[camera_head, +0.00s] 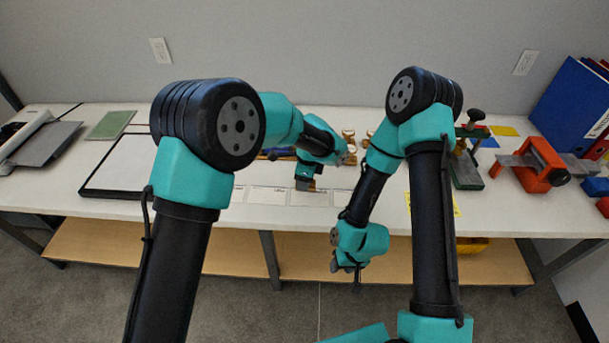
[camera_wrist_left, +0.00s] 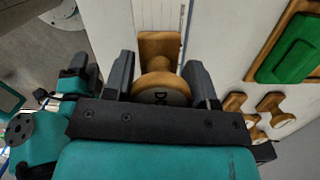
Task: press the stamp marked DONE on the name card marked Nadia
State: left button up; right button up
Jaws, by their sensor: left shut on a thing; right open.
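My left gripper (camera_head: 306,184) is shut on a wooden stamp (camera_wrist_left: 160,45). In the left wrist view its two fingers (camera_wrist_left: 158,76) stand either side of the stamp's round knob, whose label shows the letters "DO", the rest hidden. The stamp is over the row of white name cards; I cannot tell whether it touches one. One card (camera_head: 266,195) lies just left of the gripper, and another (camera_head: 309,199) lies at it. The writing is too small to read, so I cannot tell which is Nadia. My right gripper (camera_head: 347,266) is open and empty, in front of the table's edge.
Other wooden stamps (camera_wrist_left: 235,103) and a green pad on a wooden base (camera_wrist_left: 290,50) lie right in the left wrist view.

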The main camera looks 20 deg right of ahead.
pick_arm(q)
send_over(305, 198)
jog(key=shift+w+f, duration=0.15)
jog(key=shift+f, duration=1.95)
jog(key=shift+f, duration=0.75)
jog(key=shift+r, duration=0.1)
jog(key=shift+r, duration=2.45)
